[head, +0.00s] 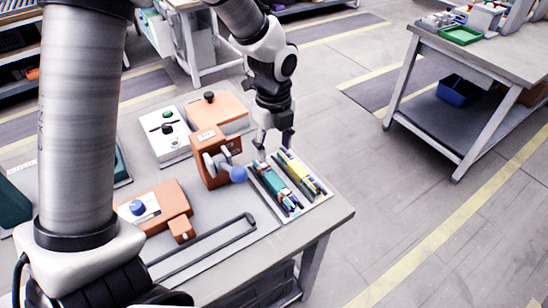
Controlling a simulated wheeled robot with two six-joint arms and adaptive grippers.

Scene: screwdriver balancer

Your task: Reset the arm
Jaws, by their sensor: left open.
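My left arm fills the left side of the head view and bends over at the top. My left gripper (273,144) points down above the far edge of a tool tray. Its fingers are spread and nothing shows between them. A teal-green tool (271,183) and a yellow tool (300,171) lie in the tray on the right part of the workbench. An orange unit with a grey lever and a blue ball knob (238,174) stands just left of the gripper. I cannot tell whether the fingers touch the tray. My right gripper does not show.
The workbench (310,226) also holds an orange box with a blue dial (170,206), a white control box (166,135), another orange box (222,112) and a long dark bar handle (205,246). Open floor lies right of it. A second table (490,62) stands beyond.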

